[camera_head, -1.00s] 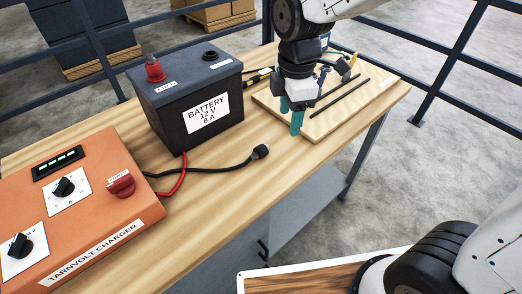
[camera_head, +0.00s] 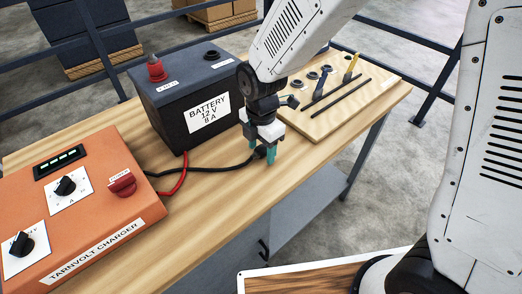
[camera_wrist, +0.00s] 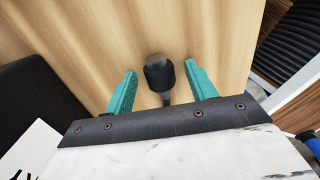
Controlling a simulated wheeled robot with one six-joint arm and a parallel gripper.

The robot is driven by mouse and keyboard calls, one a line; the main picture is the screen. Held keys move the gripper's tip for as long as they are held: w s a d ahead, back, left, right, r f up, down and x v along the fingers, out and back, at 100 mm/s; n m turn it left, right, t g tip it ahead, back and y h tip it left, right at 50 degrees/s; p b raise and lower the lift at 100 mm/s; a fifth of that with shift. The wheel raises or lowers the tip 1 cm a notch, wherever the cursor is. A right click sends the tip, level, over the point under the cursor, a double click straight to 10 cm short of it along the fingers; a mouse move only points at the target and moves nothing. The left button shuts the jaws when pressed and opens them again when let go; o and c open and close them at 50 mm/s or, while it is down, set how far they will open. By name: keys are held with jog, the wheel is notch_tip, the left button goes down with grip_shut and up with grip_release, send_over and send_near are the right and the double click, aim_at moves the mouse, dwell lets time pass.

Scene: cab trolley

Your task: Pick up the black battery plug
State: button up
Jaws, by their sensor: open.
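The black battery plug (camera_wrist: 159,74) lies on the wooden table at the end of a black cable. In the wrist view it sits between the two teal fingers of my gripper (camera_wrist: 157,85), with a gap on each side. The fingers are open and hold nothing. In the head view my gripper (camera_head: 263,155) points down over the plug (camera_head: 261,152), which it partly hides. The cable (camera_head: 222,169) runs left to the orange charger (camera_head: 95,200).
The dark battery (camera_head: 190,95) with a red plug in one terminal stands just left of my gripper. A wooden board (camera_head: 345,93) with tools and rods lies behind to the right. A red cable (camera_head: 182,177) lies near the black one. The table's front edge is close.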

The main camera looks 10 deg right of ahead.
jog(key=c, duration=1.2)
